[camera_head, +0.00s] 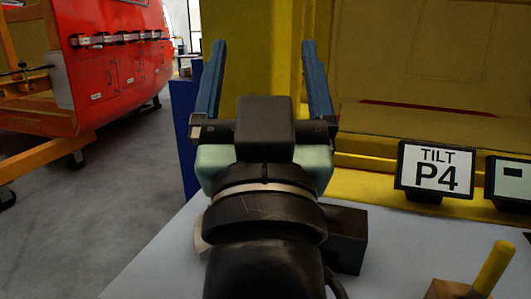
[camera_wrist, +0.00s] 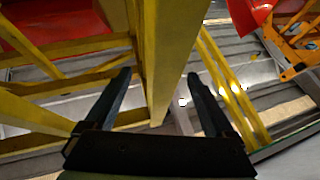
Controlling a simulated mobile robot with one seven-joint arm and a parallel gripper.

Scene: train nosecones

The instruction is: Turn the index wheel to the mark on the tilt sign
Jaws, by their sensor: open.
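The tilt sign (camera_head: 436,170) is a black-framed white plate at the right of the head view, reading "TILT P4". My gripper (camera_head: 263,46) is raised in the middle of the head view, left of the sign, with its two blue fingers wide apart and nothing between them. The wrist view also shows my gripper (camera_wrist: 159,76) open and empty. I cannot make out the index wheel. A dark brown block (camera_head: 350,238) on the table is partly hidden behind my wrist, and I cannot tell whether it belongs to the wheel.
A pale table (camera_head: 155,265) lies under my arm. A yellow peg (camera_head: 492,268) on a wooden block stands at its front right. Another sign (camera_head: 515,182) is cut off at the right edge. Yellow framework (camera_head: 250,60) stands behind; a red train nose (camera_head: 115,65) is far left.

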